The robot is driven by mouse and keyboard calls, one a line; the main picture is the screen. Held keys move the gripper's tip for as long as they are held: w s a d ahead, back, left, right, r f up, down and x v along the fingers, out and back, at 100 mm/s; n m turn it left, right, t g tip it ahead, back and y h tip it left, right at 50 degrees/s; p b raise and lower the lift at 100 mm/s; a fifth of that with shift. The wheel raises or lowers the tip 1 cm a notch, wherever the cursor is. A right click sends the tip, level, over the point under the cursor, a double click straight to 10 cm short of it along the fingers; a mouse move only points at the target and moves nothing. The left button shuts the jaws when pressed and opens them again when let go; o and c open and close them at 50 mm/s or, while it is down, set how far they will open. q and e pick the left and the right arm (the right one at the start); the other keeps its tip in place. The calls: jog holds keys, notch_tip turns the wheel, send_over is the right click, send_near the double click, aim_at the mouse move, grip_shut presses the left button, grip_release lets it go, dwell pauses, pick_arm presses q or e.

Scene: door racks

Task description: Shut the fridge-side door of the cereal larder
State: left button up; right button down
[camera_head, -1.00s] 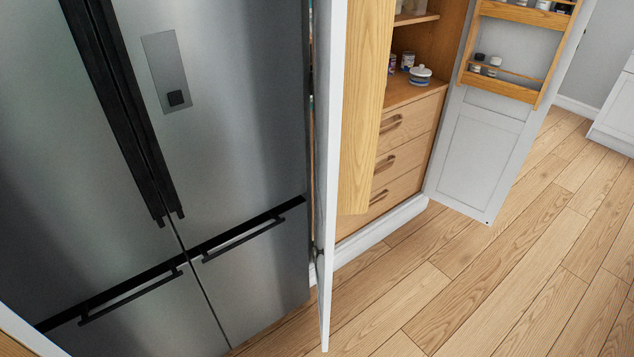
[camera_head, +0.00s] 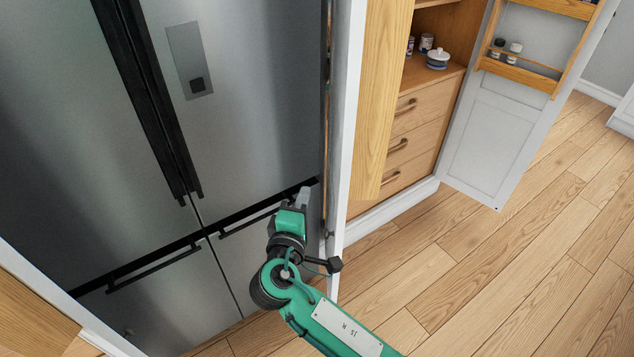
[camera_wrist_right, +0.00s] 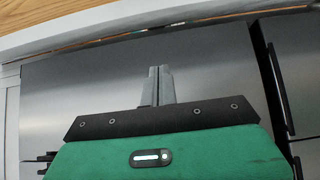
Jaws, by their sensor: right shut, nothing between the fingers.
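The larder's fridge-side door (camera_head: 345,110) stands open, seen nearly edge-on between the fridge and the larder, with a wooden rack on its inner side (camera_head: 375,100). My right gripper (camera_head: 304,195) is on the fridge side of this door, in front of the fridge's lower right part, with its fingers shut and empty. In the right wrist view the two grey fingers (camera_wrist_right: 158,84) are together, and a pale edge, likely the door's (camera_wrist_right: 130,20), crosses the top. I cannot tell whether the gripper touches the door. My left gripper is not in view.
The steel fridge (camera_head: 250,90) with black handles (camera_head: 150,100) is close on the left. The larder's other door (camera_head: 490,145) stands open on the right with jars on its rack. Drawers (camera_head: 412,135) fill the larder's lower part. The wooden floor (camera_head: 480,270) is clear.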

jog(key=w+d+p, duration=0.5)
jog(key=w+p, duration=0.1)
jog(key=w, duration=0.3)
jog(key=shift+w+d, duration=0.15)
jog(key=shift+d, duration=0.2)
jog(key=shift+f, duration=0.1)
jog(key=shift+d, duration=0.1)
